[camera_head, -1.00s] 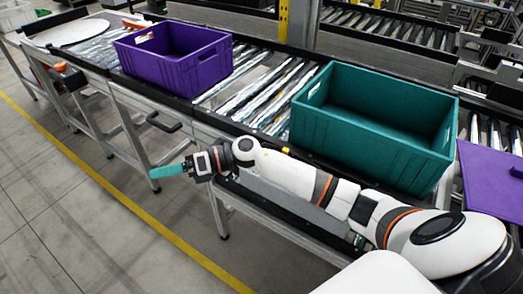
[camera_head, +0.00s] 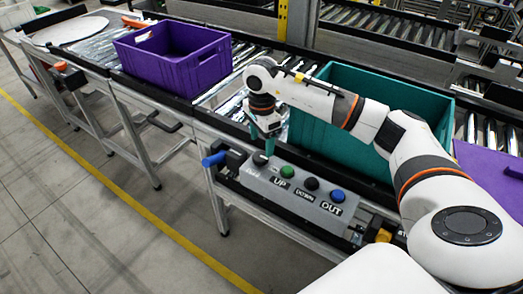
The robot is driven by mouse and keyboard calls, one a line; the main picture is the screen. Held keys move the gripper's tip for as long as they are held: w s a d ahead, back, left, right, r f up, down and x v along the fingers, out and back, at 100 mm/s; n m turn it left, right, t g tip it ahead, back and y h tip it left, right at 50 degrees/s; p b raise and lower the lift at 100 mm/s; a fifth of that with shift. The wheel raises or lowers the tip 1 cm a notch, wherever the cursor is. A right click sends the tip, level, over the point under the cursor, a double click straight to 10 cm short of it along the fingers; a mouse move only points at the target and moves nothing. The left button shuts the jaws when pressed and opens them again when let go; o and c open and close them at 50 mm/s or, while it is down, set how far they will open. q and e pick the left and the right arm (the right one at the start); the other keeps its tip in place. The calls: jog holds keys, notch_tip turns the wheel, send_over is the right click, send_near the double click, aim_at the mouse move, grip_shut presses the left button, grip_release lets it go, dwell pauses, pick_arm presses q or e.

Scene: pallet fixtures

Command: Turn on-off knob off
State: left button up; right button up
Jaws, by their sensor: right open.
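A grey control box (camera_head: 300,200) sits on the front side of the conveyor frame, labelled UP, DOWN and OUT. It carries a green button (camera_head: 288,172), a black button (camera_head: 311,183) and a blue button (camera_head: 338,195). A dark knob (camera_head: 237,159) is at the box's left end; its setting is too small to read. My right gripper (camera_head: 262,150) points down just above this left end, with open teal fingers close beside the knob. Contact cannot be told. My left gripper is not in view.
A blue handle (camera_head: 213,159) sticks out left of the box. A teal crate (camera_head: 335,150) stands behind my right arm, and a purple crate (camera_head: 175,60) stands on the rollers further left. A purple panel (camera_head: 490,180) lies at the right. The floor at the left is clear.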

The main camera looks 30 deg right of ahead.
aim_at(261, 156)
jog(key=shift+f+p, duration=0.55)
jog(key=shift+f, duration=2.25)
jog(key=c, duration=1)
jog(key=shift+o, duration=0.2)
